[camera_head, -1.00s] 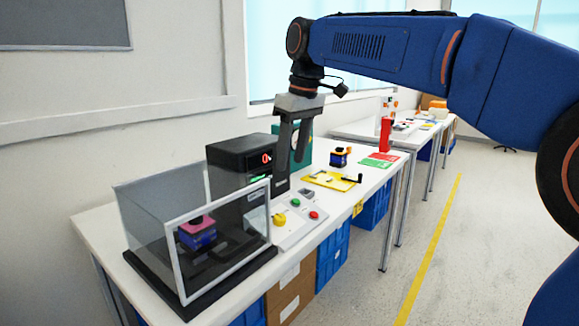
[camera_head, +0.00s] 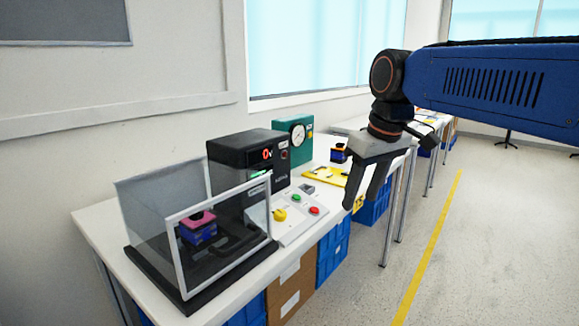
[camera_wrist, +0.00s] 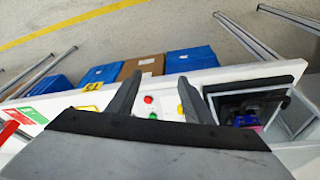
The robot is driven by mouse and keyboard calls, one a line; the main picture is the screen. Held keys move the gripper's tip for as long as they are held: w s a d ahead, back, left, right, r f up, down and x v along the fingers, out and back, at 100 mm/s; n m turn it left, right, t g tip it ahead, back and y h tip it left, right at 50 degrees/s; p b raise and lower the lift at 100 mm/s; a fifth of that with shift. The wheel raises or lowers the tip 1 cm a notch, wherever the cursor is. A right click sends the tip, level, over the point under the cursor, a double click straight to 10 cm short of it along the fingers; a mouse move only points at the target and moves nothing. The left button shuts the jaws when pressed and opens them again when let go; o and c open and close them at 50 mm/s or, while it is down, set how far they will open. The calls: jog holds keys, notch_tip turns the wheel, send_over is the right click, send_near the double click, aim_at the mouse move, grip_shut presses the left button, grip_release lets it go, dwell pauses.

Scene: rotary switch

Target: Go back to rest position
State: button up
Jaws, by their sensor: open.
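My gripper (camera_head: 366,190) is open and empty. In the head view it hangs fingers down in the air, right of the control panel, in front of the table's edge as seen. The panel (camera_head: 300,216) carries a yellow rotary knob (camera_head: 280,214), a green button (camera_head: 296,198) and a red button (camera_head: 314,210). In the wrist view, the red button (camera_wrist: 149,99) and green button (camera_wrist: 153,116) show between the fingers, and the yellow knob (camera_wrist: 180,109) lies beside one finger. The gripper touches nothing that I can see.
A clear-walled box (camera_head: 175,262) holds a blue-and-pink part (camera_head: 197,228) at the table's left. A black device (camera_head: 238,150) and a green gauge box (camera_head: 306,134) stand behind the panel. Blue bins (camera_head: 332,250) and cardboard boxes (camera_head: 291,285) sit under the table. The right floor is open.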

jog(key=s+d+f+m+t, duration=0.1)
jog(key=s+d+f+m, duration=0.2)
jog(key=s+d+f, duration=0.3)
jog(key=s+d+f+m+t+h, duration=0.1)
jog(key=s+d+f+m, duration=0.2)
jog(key=s+d+f, duration=0.4)
jog(key=s+f, duration=0.6)
jog(key=f, duration=0.2)
jog(key=shift+d, duration=0.2)
jog(key=shift+s, duration=0.1)
dwell(1.3)
